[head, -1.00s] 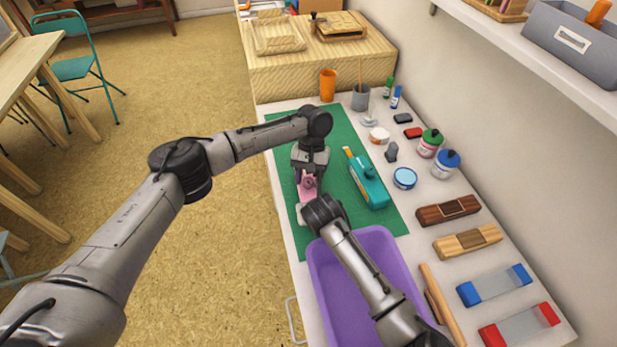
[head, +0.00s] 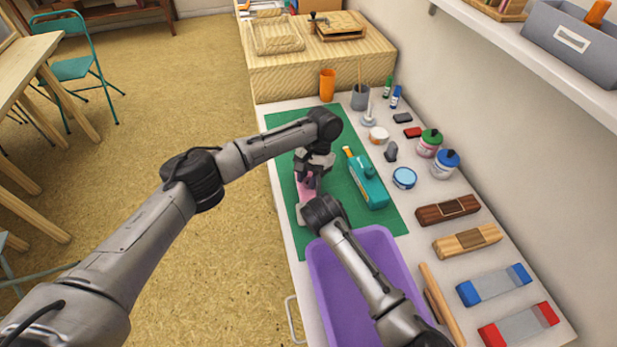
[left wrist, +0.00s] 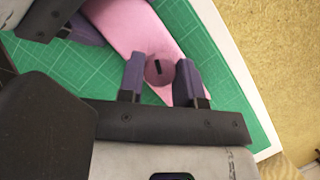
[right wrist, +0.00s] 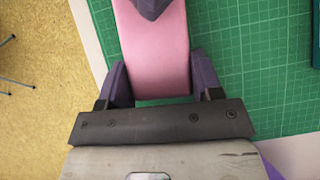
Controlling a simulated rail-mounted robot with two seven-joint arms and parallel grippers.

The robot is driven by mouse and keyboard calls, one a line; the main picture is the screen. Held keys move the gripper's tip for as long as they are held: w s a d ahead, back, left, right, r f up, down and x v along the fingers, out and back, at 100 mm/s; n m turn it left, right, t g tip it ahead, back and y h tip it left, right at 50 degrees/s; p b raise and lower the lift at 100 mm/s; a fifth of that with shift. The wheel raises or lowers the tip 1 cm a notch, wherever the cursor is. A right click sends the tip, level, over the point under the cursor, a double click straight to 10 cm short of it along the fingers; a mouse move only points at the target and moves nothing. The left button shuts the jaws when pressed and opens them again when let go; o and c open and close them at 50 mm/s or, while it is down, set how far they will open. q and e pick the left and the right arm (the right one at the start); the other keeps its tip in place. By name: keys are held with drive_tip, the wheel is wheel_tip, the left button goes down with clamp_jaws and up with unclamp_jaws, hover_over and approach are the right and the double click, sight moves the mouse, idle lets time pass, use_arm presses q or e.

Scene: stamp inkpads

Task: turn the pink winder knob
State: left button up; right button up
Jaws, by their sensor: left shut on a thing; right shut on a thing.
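The pink winder (head: 307,188) lies on the green mat, mostly hidden by my grippers in the head view. In the left wrist view its pink body (left wrist: 132,30) runs diagonally, with a round knob (left wrist: 160,70) bearing a dark slot. My left gripper (left wrist: 162,80) has one finger on each side of the knob and is shut on it. My right gripper (right wrist: 150,85) is shut on the near end of the pink body (right wrist: 155,55), a finger along each side. Part of the left gripper overlaps the top of the body in the right wrist view.
A purple tray (head: 318,290) lies in front, under my right arm. Jars, stampers and inkpads line the right side. A wooden box (head: 320,70) stands behind.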

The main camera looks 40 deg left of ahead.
use_arm(q)
drive_tip(key=o, duration=0.9)
drive_tip(key=shift+o, duration=0.2)
drive_tip(key=v, duration=1.2)
